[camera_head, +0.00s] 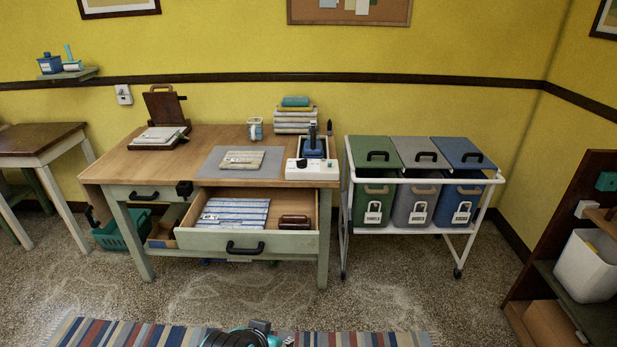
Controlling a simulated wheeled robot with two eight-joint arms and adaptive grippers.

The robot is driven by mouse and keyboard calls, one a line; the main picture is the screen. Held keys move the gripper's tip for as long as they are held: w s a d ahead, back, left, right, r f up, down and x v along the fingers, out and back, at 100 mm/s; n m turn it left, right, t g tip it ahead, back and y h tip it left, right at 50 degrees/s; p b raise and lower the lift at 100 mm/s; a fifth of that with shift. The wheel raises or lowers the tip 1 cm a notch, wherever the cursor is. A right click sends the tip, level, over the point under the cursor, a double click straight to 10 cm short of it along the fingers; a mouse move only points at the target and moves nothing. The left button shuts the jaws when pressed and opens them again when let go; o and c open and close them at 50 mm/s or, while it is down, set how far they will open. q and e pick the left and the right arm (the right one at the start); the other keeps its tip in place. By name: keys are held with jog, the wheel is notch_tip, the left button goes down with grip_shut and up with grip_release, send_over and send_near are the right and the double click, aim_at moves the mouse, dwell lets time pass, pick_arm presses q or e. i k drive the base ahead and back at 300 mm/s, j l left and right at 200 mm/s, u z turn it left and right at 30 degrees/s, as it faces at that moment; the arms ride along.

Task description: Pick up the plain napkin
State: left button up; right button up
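A small folded beige cloth (243,160) with faint markings lies on a grey mat (212,166) on the wooden table. Blue-and-white striped folded cloths (234,213) lie in the open drawer (248,241). A stack of folded pale cloths (292,127), with a teal item on top, stands at the table's back. I cannot tell at this size which cloth is the plain napkin.
A white device with a blue-black upright part (313,146) and a mug (255,129) stand on the table (205,135). A brown case (294,221) lies in the drawer. A cart of lidded bins (416,206) stands right. A striped rug (140,334) lies in front; the floor between is clear.

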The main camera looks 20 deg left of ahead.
aim_at(152, 136)
jog(key=u, duration=1.45)
